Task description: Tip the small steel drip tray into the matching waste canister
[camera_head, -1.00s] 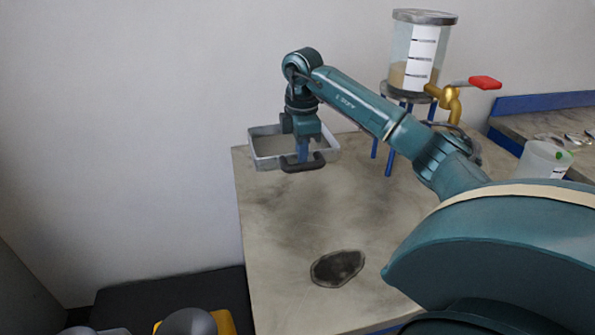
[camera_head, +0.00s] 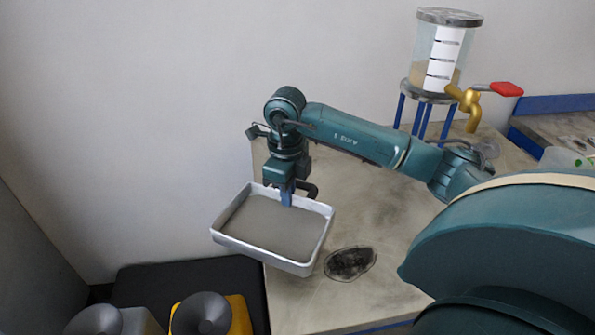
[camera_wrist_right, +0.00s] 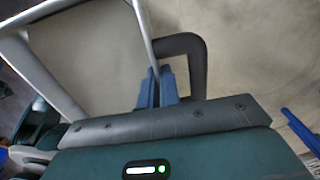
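The small steel drip tray (camera_head: 268,226) hangs in the air in the head view, over the table's left edge, roughly level. Its inside is an even grey-brown; I cannot tell whether that is a fill. My right gripper (camera_head: 287,194) is shut at the tray's far side, by the dark handle. The wrist view shows the blue fingertips (camera_wrist_right: 157,84) at the tray rim and the dark handle (camera_wrist_right: 196,62). Two canisters with dark funnel tops stand at the lower left, a grey one (camera_head: 135,322) and a yellow one (camera_head: 240,316). My left gripper is not in view.
The stone-topped table (camera_head: 300,312) has a dark stain (camera_head: 350,262). At its back stands a clear vessel (camera_head: 440,55) on a blue-legged stand, with a brass tap and red handle (camera_head: 506,89). The canisters stand by a black surface (camera_head: 190,275).

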